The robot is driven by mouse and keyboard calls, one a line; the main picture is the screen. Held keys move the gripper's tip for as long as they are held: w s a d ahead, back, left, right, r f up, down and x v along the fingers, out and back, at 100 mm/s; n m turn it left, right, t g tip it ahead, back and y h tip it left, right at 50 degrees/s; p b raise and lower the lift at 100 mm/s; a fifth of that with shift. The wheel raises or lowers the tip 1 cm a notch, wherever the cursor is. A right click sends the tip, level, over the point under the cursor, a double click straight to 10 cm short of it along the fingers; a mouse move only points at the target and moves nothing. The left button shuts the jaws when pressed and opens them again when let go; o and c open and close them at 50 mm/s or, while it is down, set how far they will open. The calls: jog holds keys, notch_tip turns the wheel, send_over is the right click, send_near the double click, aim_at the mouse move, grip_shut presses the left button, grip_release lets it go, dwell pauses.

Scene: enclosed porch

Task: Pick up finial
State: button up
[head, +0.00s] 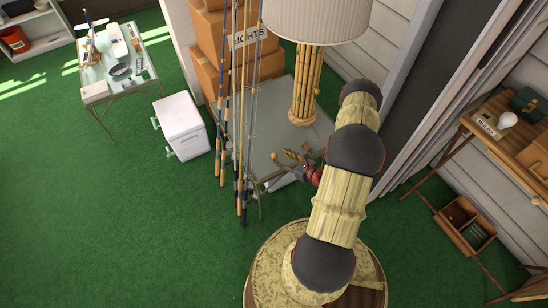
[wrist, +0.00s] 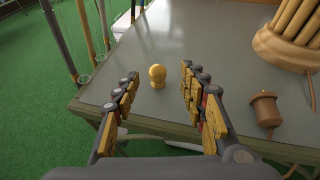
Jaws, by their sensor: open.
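The finial is a small golden-yellow knob (wrist: 157,73) with a round head and a narrower foot. It stands upright on the grey tabletop (wrist: 200,40), near the table's front edge in the wrist view. My gripper (wrist: 160,79) is open, with one finger to each side of the finial in the picture. The finial shows in the gap between the fingertips, and neither finger appears to touch it.
A bamboo lamp (head: 306,90) stands on the table; its base (wrist: 285,45) is right of my gripper. A brown corded piece (wrist: 265,109) lies near the right finger. Fishing rods (head: 240,120) stand along the table's left side. Cardboard boxes (head: 210,70) are stacked behind.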

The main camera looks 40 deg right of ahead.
aim_at(276, 156)
jog(key=x, duration=0.1)
jog(key=b+x, duration=0.1)
jog(key=shift+w+a+f, duration=0.25)
jog(key=shift+a, duration=0.05)
jog(key=shift+w+f, duration=0.15)
jog(key=shift+w, duration=0.4)
jog(key=shift+c, duration=0.7)
jog(key=c, duration=0.9)
